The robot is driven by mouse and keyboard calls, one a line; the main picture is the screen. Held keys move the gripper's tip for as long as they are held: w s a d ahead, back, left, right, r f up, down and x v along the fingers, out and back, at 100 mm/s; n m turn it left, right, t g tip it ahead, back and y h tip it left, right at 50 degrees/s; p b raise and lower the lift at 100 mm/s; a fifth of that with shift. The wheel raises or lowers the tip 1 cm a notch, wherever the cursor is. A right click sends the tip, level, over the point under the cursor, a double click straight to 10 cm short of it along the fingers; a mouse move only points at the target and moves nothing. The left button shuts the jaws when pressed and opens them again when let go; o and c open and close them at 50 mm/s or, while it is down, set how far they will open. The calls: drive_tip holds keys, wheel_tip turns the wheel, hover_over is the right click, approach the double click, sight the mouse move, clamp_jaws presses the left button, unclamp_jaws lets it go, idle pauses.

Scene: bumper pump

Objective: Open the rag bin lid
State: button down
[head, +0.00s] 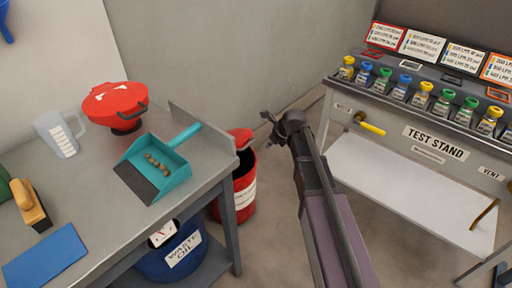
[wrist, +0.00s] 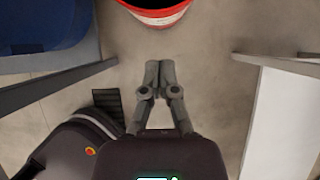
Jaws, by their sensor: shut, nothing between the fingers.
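The red rag bin (head: 243,195) stands on the floor beyond the end of the workbench, partly hidden by it. Its red lid (head: 241,136) appears tilted up at the back, and a dark opening shows below it. In the wrist view, the bin's red rim and pale band (wrist: 158,17) are cut off at the top edge. My gripper (head: 268,117) is to the right of the lid in the head view, apart from it in the picture. In the wrist view, its fingers (wrist: 159,64) are together and empty, pointing towards the bin, with floor showing between.
The workbench (head: 205,165) at left holds a teal dustpan (head: 168,160), a red lidded container (head: 115,103), a jug (head: 60,135) and a brush (head: 32,204). A blue waste oil drum (head: 172,255) sits beneath. The test stand (head: 420,135) is at right, with floor between.

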drive_tip(key=shift+f, duration=0.15)
drive_tip(key=b+x, duration=0.9)
drive_tip(key=x, duration=0.1)
drive_tip(key=shift+w+a+r+p, duration=0.25)
drive_tip(key=shift+a+r+p, duration=0.1)
drive_tip(key=shift+r+p, duration=0.2)
drive_tip(key=shift+w+a+r+p, duration=0.3)
drive_tip(key=shift+r+p, duration=0.25)
drive_tip(key=shift+p, duration=0.05)
drive_tip(key=shift+w+a+r+p, duration=0.25)
drive_tip(key=shift+a+r+p, duration=0.1)
drive_tip(key=shift+r+p, duration=0.25)
